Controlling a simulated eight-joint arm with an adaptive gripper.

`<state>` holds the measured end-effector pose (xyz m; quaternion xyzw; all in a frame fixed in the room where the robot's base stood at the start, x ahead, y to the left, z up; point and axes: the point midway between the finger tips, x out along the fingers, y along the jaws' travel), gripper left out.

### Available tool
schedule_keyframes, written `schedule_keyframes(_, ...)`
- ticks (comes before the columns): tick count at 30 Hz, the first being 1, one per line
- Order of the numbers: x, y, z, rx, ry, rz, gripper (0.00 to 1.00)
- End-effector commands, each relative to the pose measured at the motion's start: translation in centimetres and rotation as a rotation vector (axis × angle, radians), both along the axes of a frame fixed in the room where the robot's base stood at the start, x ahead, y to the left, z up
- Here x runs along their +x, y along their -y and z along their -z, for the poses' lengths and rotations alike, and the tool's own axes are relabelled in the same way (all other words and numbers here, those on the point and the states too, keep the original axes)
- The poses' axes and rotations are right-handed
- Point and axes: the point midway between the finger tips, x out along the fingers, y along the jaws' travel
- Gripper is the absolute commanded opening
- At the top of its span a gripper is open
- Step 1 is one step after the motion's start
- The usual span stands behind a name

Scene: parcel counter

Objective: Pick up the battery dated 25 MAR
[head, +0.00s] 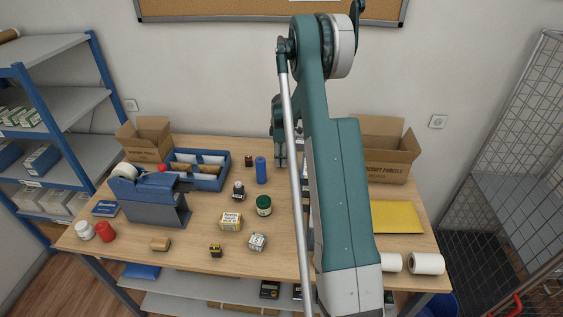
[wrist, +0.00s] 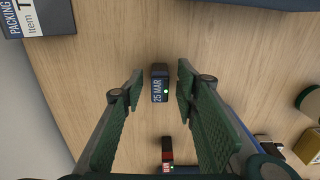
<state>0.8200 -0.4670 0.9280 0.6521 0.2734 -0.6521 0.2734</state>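The battery dated 25 MAR (wrist: 159,88) is a small dark block with a blue-grey label in the wrist view. It lies on the wooden table between the lines of my two fingers. My gripper (wrist: 161,74) is open, with one green finger to each side of the battery and a gap on both sides. In the head view my gripper (head: 279,155) is partly hidden by my arm above the back of the table. I cannot make out the 25 MAR battery there. A second small red and black block (wrist: 167,150) lies below it in the wrist view.
A dark box marked PACKING (wrist: 45,17) is at the wrist view's top left. In the head view, a blue cylinder (head: 261,170), a green jar (head: 264,205) and a blue tray (head: 224,180) stand near my gripper. Bare wood surrounds the battery.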

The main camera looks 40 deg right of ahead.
Motion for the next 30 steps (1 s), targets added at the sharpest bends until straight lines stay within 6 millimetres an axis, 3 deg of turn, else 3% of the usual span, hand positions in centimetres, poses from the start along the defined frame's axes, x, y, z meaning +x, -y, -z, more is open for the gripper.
schedule_keyframes(12, 0.01, 0.01, -0.02, 0.000, 0.000, 0.000, 0.30)
schedule_keyframes(20, 0.01, 0.01, -0.03, 0.000, 0.000, 0.000, 0.00)
schedule_keyframes(30, 0.02, 0.01, -0.15, 0.000, 0.000, 0.000, 0.00)
